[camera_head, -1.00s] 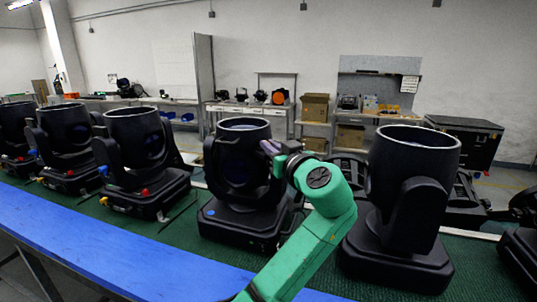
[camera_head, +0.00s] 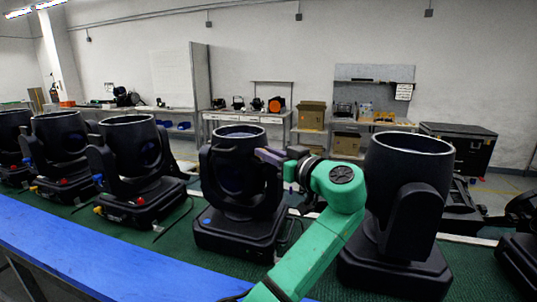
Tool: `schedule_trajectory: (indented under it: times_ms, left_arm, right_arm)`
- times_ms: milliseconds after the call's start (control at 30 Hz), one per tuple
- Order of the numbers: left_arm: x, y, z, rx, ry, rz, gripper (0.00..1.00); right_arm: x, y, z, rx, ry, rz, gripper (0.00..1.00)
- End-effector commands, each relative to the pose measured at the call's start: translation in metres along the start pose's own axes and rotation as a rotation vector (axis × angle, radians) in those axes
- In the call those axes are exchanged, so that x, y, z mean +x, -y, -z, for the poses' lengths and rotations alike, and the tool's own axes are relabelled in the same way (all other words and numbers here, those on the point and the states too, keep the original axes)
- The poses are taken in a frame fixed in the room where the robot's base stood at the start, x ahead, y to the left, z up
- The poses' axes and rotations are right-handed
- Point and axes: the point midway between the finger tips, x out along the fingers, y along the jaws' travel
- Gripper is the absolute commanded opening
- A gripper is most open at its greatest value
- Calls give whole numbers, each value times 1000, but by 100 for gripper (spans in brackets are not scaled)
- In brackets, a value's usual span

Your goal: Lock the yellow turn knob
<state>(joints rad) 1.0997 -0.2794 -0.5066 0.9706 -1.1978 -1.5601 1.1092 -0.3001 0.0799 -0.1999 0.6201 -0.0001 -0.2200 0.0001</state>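A black par can (camera_head: 235,238) stands upright on the green bench mat in the middle of the head view. A blue knob (camera_head: 207,221) shows low on its base; I see no yellow knob on it. Small yellow knobs show on the bases of cans to the left, one at the near corner of the third can (camera_head: 98,210).
Another black can (camera_head: 408,180) stands close to the right of my arm. More cans line the bench to the left, with red and blue knobs. A blue rail (camera_head: 80,250) runs along the front edge. Shelves and boxes stand far behind.

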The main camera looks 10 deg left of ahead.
Motion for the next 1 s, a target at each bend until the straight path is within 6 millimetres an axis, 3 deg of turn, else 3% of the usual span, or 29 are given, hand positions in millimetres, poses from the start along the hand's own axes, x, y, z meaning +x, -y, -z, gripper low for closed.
schedule_trajectory:
  times_ms: [300, 467, 767, 900, 1000]
  left_arm:
    - [-1, 0, -1, 1, 1, 0, 24]
    - [-16, -1, -4, 1, 1, -3, 24]
    - [-92, 0, -4, -1, -3, -3, 24]
    - [-126, 0, 1, -1, -4, -1, 24]
    - [-140, 0, 1, 0, -1, 0, 24]
  right_arm:
    - [1, 0, 0, 0, 0, 0, 41]
    - [9, 1, -1, 0, 0, 1, 41]
    - [36, 1, -3, 0, 0, 1, 41]
    - [34, 1, -3, 0, 0, 1, 41]
    - [34, 1, -3, 0, 0, 1, 41]
